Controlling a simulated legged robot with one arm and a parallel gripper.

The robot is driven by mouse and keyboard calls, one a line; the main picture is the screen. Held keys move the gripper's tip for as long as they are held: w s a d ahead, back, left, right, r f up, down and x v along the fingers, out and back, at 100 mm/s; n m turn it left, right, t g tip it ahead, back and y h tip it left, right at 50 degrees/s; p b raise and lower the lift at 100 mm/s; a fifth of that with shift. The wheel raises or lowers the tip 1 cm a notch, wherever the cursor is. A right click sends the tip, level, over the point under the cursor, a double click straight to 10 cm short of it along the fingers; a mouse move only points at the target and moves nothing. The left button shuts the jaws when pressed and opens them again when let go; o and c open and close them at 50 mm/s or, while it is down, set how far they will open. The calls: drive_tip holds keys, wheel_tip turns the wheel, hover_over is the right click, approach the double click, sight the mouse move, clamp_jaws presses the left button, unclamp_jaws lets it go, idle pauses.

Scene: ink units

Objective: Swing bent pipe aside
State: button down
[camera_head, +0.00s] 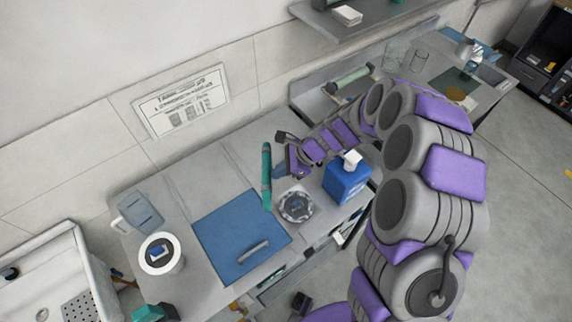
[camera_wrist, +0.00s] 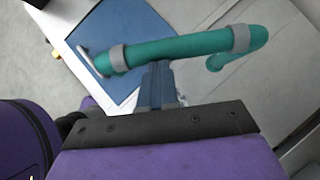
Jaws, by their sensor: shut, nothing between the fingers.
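The bent pipe is a teal tube with grey collars. In the head view the pipe (camera_head: 266,177) runs over the counter between the blue mat and the round grey dish. In the wrist view the pipe (camera_wrist: 180,47) crosses the upper middle and bends down at its right end. My gripper (camera_head: 282,148) is just right of the pipe's upper part in the head view. In the wrist view my gripper's fingers (camera_wrist: 157,72) are closed together, with their tips at the pipe's lower edge. The pipe is not between them; I cannot tell whether they touch it.
A blue mat (camera_head: 225,235) with a grey handle-like piece lies left. A round grey dish (camera_head: 296,206) and a blue tissue box (camera_head: 346,180) stand right of the pipe. A white canister (camera_head: 161,262) and clear blue jug (camera_head: 139,212) stand at the left end. The wall rises behind.

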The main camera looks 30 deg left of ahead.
sight(265, 176)
drive_tip(key=s+a+m+t, duration=0.1)
drive_tip(key=m, duration=0.1)
drive_tip(key=s+a+m+t, duration=0.1)
drive_tip(key=a, duration=0.1)
drive_tip(key=shift+s+a+m+y, duration=0.2)
drive_tip(key=shift+s+m+y, duration=0.2)
drive_tip(key=a+m+t, duration=0.1)
drive_tip(key=a, duration=0.1)
drive_tip(key=s+a+m+t, duration=0.1)
drive_tip(key=a+m, duration=0.1)
drive_tip(key=shift+a+m+t, duration=0.3)
drive_tip(key=shift+a+t, duration=0.05)
drive_tip(key=shift+t, duration=0.05)
drive_tip(key=shift+s, duration=0.1)
